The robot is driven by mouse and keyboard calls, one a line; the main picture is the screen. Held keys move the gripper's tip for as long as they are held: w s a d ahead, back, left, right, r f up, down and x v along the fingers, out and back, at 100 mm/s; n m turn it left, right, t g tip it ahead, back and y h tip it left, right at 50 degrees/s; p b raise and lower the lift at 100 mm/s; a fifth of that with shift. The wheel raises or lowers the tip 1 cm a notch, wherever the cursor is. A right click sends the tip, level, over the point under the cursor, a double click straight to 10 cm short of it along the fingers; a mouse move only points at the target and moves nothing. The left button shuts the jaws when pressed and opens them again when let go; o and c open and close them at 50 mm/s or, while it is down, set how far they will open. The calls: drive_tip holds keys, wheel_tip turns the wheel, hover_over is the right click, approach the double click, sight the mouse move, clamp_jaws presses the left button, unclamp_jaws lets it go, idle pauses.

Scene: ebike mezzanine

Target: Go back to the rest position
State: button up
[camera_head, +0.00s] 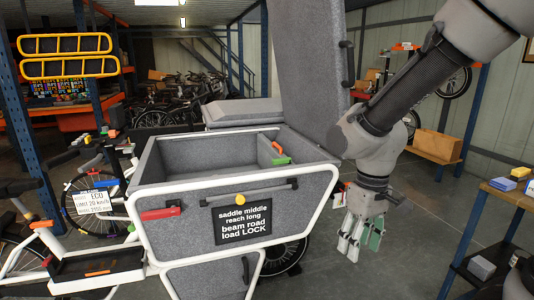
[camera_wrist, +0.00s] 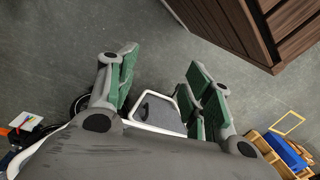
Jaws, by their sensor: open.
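My gripper (camera_head: 362,232) hangs pointing down to the right of the grey cargo box (camera_head: 190,225), apart from it. In the wrist view my gripper (camera_wrist: 160,90) has its green-padded fingers spread wide, with nothing held between them. The box has a white frame, a raised grey lid (camera_head: 308,70) and a black sign (camera_head: 243,221) on its front. The white-framed grey part (camera_wrist: 157,112) seen between the fingers in the wrist view is partly hidden by my gripper.
A wooden table (camera_head: 510,197) with small yellow and blue blocks stands at the right. A wooden bench (camera_head: 437,145) is behind my arm. Bicycles (camera_head: 185,95) and a blue-posted rack (camera_head: 30,120) stand behind and left. Grey floor (camera_head: 415,215) is clear between box and table.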

drive_tip(key=s+d+r+m+t, duration=0.2)
drive_tip(key=s+d+r, duration=0.1)
drive_tip(key=d+r, duration=0.4)
drive_tip(key=s+d+r+m+t, duration=0.3)
drive_tip(key=s+d+r, duration=0.1)
drive_tip(key=d+r, duration=0.3)
drive_tip(key=shift+s+d+m, duration=0.25)
drive_tip(key=shift+d+m, duration=0.05)
drive_tip(key=shift+d, duration=0.65)
idle(0.3)
